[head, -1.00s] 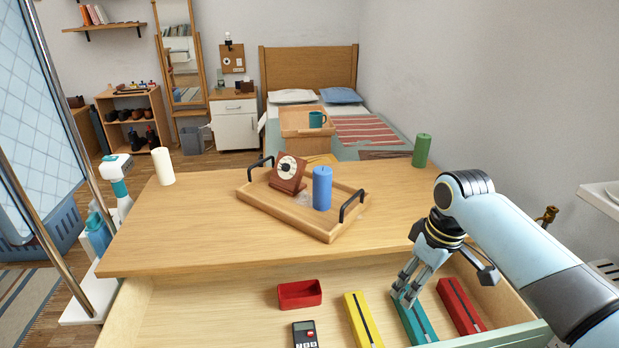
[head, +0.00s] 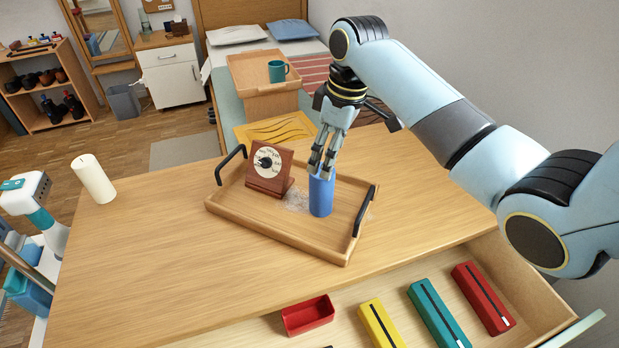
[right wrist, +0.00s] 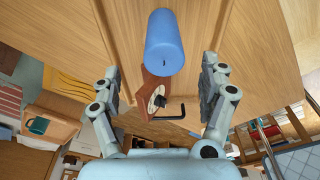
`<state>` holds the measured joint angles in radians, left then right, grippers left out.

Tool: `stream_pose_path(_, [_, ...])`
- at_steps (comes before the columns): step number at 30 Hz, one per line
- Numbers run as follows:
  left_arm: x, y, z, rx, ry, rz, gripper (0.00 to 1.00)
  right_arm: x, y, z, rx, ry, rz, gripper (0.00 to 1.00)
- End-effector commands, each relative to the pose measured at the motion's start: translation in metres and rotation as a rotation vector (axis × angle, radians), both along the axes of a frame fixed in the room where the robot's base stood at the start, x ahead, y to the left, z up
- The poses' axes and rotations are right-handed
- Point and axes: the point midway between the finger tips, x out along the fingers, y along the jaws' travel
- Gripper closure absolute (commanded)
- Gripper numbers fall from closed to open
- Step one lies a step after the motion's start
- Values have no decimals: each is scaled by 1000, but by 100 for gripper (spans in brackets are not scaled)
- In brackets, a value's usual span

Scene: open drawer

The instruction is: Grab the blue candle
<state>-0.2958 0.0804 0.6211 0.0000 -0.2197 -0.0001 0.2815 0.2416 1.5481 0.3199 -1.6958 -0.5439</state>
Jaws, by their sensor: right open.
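The blue candle (head: 321,198) stands upright on the wooden tray (head: 285,232), near its right end. My right gripper (head: 322,168) is at the candle's top and hides part of it, with the fingers pointing down. In the right wrist view the candle (right wrist: 165,45) lies ahead, between the lines of the two spread fingers of the right gripper (right wrist: 162,75), with a gap on both sides. The right gripper is open and holds nothing. Whether the fingers reach past the candle's top is hard to tell. My left gripper is not in view.
A brown dial clock (head: 268,170) stands beside the candle on the tray. A black tray handle (head: 362,211) is close on the right. A white candle (head: 94,180) stands at the table's left. The open drawer below holds a red box (head: 308,316) and several coloured cases.

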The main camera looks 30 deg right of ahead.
Motion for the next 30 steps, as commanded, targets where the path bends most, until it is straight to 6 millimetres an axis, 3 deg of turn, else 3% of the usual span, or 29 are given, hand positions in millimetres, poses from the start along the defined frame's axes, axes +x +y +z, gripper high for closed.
stream_pose_path(3, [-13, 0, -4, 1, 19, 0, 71, 2, 3, -23, 2, 3, -2, 22])
stream_pose_path(8, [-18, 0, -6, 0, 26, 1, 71, 5, 4, -41, 0, 1, -1, 22])
stream_pose_path(19, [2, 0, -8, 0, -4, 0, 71, 15, 14, -86, 0, 1, -1, 22])
stream_pose_path(28, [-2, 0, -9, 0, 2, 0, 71, 16, 15, -93, 0, 0, 0, 22])
stream_pose_path(30, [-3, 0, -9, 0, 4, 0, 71, 16, 15, -93, 0, 0, 0, 29])
